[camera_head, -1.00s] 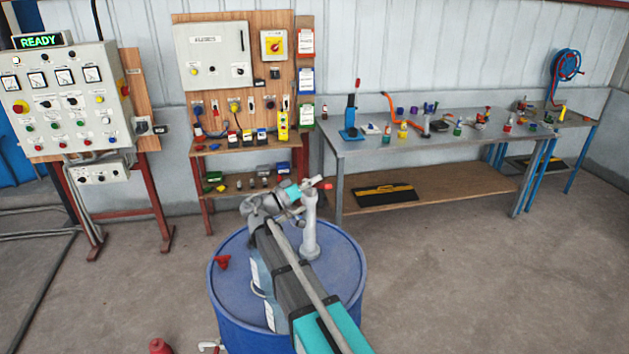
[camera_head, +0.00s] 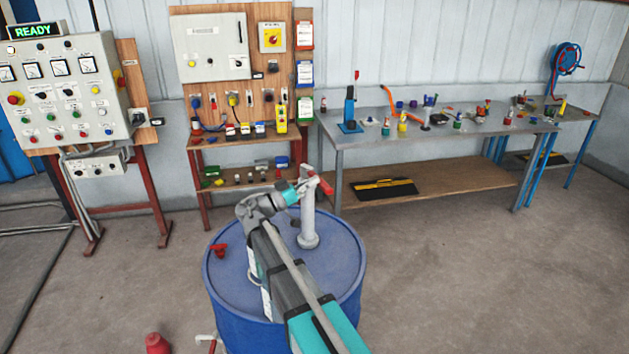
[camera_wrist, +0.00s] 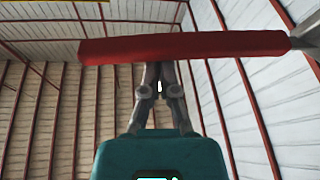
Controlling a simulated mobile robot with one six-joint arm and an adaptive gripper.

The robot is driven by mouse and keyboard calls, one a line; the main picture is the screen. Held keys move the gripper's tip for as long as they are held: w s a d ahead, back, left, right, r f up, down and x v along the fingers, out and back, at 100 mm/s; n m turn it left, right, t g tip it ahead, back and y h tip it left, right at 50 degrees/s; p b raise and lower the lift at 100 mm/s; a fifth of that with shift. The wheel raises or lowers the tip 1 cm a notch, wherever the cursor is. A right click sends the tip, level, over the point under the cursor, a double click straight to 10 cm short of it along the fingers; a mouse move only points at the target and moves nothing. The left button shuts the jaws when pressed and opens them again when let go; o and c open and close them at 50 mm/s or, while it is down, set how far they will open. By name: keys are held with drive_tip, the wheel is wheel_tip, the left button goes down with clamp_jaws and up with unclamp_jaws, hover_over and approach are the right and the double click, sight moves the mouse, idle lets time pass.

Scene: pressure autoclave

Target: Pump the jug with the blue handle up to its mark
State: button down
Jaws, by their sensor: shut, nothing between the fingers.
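A grey upright hand pump (camera_head: 309,222) stands on the blue drum (camera_head: 340,265). Its red handle (camera_head: 326,187) is at the top right of the pump. In the wrist view the red handle (camera_wrist: 185,47) crosses the top as a level bar. My gripper (camera_wrist: 160,68) points up at it with the fingers shut together and empty. The bar hides the very tips, and I cannot tell if they touch it. In the head view my gripper (camera_head: 307,180) is beside the pump top. A pale shape behind my arm on the drum is mostly hidden; no blue-handled jug can be made out.
A red piece (camera_head: 219,250) lies on the drum's left side. A red object (camera_head: 157,343) stands on the floor by a tap (camera_head: 206,339) low on the drum. A control panel (camera_head: 70,85) and a cluttered bench (camera_head: 335,137) stand behind. The floor to the right is clear.

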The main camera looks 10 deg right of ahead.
wheel_tip(320, 180, down, 8)
drive_tip(key=d+b, duration=0.1)
drive_tip(key=b, duration=0.5)
drive_tip(key=shift+s+r+b, duration=0.15)
drive_tip(key=shift+s+b, duration=0.2)
drive_tip(key=shift+s, duration=0.05)
drive_tip(key=shift+r, duration=0.15)
drive_tip(key=shift+s+r+p, duration=0.65)
drive_tip(key=shift+r+p, duration=1.3)
drive_tip(key=shift+p, duration=0.1)
drive_tip(key=w+b+v, duration=0.1)
drive_tip(key=b+v, duration=0.2)
drive_tip(key=v, duration=0.7)
drive_tip(key=shift+w, duration=0.5)
drive_tip(key=shift+s+f, duration=0.1)
